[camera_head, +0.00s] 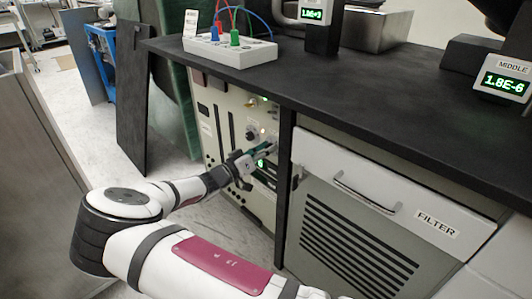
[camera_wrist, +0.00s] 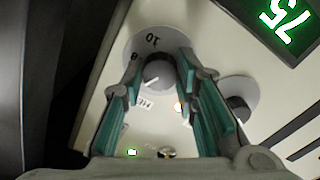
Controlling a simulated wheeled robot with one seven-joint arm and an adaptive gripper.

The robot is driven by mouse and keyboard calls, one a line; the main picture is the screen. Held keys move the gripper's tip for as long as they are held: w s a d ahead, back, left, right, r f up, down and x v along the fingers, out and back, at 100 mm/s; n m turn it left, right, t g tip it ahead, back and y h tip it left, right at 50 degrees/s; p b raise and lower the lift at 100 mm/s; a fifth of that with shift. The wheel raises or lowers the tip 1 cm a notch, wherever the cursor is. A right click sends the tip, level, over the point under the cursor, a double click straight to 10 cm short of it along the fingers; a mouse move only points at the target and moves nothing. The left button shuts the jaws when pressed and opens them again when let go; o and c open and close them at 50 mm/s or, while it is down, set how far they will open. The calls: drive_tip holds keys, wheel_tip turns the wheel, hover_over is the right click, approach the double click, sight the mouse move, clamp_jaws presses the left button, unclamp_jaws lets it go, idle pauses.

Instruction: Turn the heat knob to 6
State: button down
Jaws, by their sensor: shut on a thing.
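A grey knob (camera_wrist: 158,74) on a pale round dial (camera_wrist: 148,40) sits between my fingertips in the wrist view. The dial shows 10 near the top and what looks like 8 to its left. A white pointer line on the knob points to the lower left; the dial numbers there are hidden behind my left finger. A small label beside the knob is too unclear to read surely. My gripper (camera_wrist: 160,66), with teal finger pads, is shut on this knob. In the head view my gripper (camera_head: 262,149) reaches the cream control panel (camera_head: 229,115) under the bench.
A second knob (camera_wrist: 238,108) stands right of my right finger. A green display (camera_wrist: 284,22) is at the upper right of the wrist view. The black bench top (camera_head: 370,95) overhangs the panel. The filter drawer (camera_head: 375,185) is to its right.

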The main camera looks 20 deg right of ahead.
drive_tip(key=shift+f, duration=0.1)
idle(0.4)
drive_tip(key=c, duration=1.2)
unclamp_jaws()
drive_tip(key=shift+c, duration=0.2)
drive_tip(key=v, duration=1.2)
drive_tip(key=shift+a, duration=0.1)
